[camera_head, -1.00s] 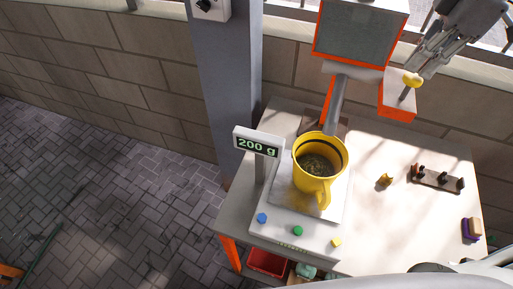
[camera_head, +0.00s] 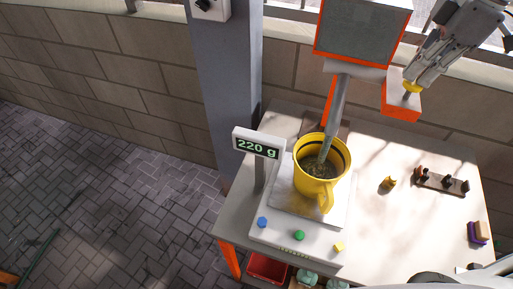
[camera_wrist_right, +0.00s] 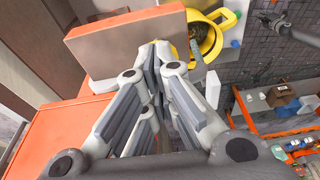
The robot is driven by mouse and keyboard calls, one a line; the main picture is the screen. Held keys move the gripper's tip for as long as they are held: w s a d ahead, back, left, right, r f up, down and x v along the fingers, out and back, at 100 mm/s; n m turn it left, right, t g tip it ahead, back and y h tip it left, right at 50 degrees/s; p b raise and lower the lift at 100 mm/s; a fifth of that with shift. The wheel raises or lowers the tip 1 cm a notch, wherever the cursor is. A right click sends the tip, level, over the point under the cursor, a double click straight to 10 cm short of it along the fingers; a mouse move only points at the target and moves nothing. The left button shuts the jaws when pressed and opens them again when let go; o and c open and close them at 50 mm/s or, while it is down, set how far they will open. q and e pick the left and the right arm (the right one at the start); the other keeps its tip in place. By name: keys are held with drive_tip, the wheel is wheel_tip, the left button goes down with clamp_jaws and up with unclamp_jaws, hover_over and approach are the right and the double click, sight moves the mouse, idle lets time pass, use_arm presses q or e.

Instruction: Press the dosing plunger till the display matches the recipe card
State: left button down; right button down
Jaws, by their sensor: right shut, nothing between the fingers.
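The dosing plunger has a yellow knob (camera_head: 411,87) on a short shaft above the orange and white dispenser block (camera_head: 401,112). My right gripper (camera_head: 418,79) is shut and empty, its fingertips at the top of the knob, apparently touching it. In the right wrist view its closed fingers (camera_wrist_right: 160,52) point toward the block. The scale display (camera_head: 258,143) reads 220 g. A yellow mug (camera_head: 318,187) stands upright on the scale (camera_head: 293,232), with dark granules inside. A grey stream runs from the dispenser spout (camera_head: 343,82) into the mug. I cannot make out a recipe card. My left gripper is not in view.
The scale has blue, green and yellow buttons on its front. On the white table (camera_head: 385,235) lie a small yellow object (camera_head: 388,183), a dark rack with pegs (camera_head: 441,182) and a purple and tan block (camera_head: 478,233). A grey pillar (camera_head: 229,90) stands behind at left.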

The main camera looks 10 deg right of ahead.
drive_tip(key=shift+r+p, duration=1.75)
drive_tip(key=shift+r, duration=1.05)
